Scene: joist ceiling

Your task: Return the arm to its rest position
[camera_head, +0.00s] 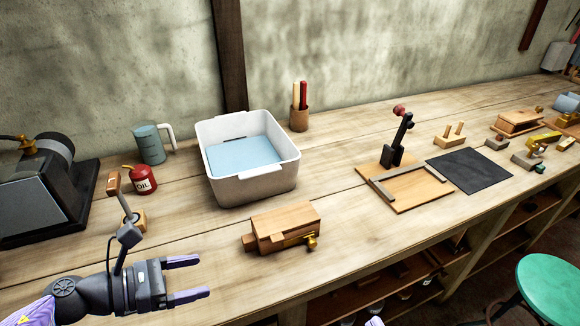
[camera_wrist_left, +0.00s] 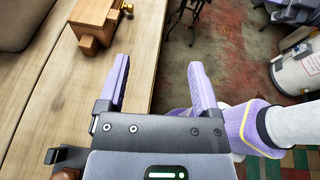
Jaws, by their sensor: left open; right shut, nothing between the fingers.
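My left gripper (camera_head: 202,277) is open and empty over the front left of the workbench (camera_head: 345,240). In the left wrist view its two purple fingers (camera_wrist_left: 159,65) stand apart with nothing between them. The wooden block tool with a brass knob (camera_head: 282,224) lies on the bench beyond and to the right of these fingers, apart from them. It also shows at the top of the left wrist view (camera_wrist_left: 95,20). Of my right gripper only a small purple tip (camera_head: 374,321) shows at the bottom edge of the head view; the rest is out of frame.
Behind the left gripper stand a red oil can (camera_head: 144,181), a grey jug (camera_head: 150,146) and a white bin (camera_head: 255,187). A dark machine (camera_head: 45,190) is at far left. A wooden jig (camera_head: 425,190) and black mat (camera_head: 470,171) lie right. A green stool (camera_head: 550,288) stands before the bench.

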